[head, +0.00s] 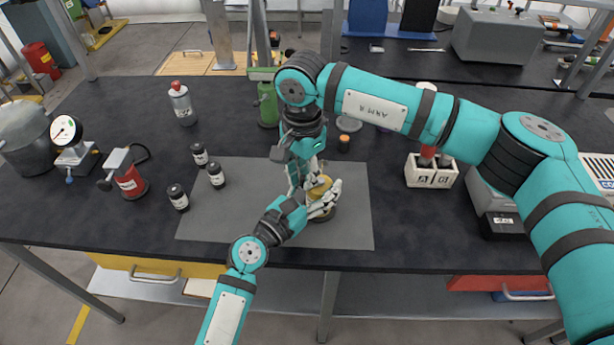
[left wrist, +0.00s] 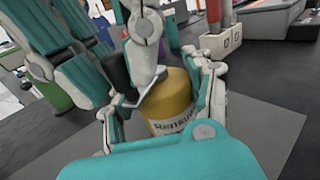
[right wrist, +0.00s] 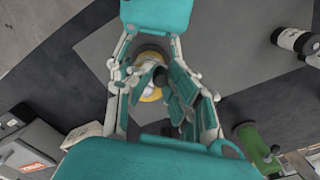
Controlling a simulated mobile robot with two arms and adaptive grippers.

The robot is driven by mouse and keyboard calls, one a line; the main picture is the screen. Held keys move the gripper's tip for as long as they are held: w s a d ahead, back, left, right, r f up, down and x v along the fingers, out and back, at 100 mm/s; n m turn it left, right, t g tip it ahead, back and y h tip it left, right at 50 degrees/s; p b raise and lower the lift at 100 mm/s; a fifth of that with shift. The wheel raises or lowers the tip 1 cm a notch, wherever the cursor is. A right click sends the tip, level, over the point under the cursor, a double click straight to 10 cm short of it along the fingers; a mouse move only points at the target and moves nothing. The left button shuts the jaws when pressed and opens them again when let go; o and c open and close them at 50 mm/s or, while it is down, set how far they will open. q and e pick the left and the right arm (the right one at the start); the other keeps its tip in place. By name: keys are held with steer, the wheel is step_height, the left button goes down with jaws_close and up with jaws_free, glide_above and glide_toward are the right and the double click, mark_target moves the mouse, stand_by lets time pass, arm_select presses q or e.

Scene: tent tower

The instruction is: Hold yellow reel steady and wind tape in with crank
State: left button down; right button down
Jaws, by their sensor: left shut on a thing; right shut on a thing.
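The yellow reel (head: 319,188) stands on the grey mat (head: 220,225) near the front of the bench. It also shows in the left wrist view (left wrist: 169,103), with a printed label on its side. My left gripper (head: 320,200) is shut around the reel's body from the front. My right gripper (head: 305,178) comes down from above and is shut at the top of the reel; its fingers hide what they hold, likely the crank. In the right wrist view the reel (right wrist: 151,92) is partly hidden between the fingers. The tape cannot be made out.
Several small black jars (head: 217,175) stand left of the reel. A green bottle (head: 268,104) and a small orange-capped jar (head: 344,143) are behind it. A white block box (head: 430,172) stands to the right. The mat's left part is mostly clear.

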steer(key=w+d+m, duration=0.2)
steer(key=w+m, duration=0.4)
steer(key=m, duration=1.5)
steer(key=s+d+m, duration=0.1)
steer(key=d+m, duration=0.1)
steer(key=m, duration=0.8)
steer(key=s+d+m, duration=0.2)
steer(key=d+m, duration=0.1)
steer(key=m, duration=0.7)
steer(key=shift+s+d, duration=0.15)
steer(key=shift+s, duration=0.15)
steer(key=shift+s, duration=0.2)
stand_by(0.5)
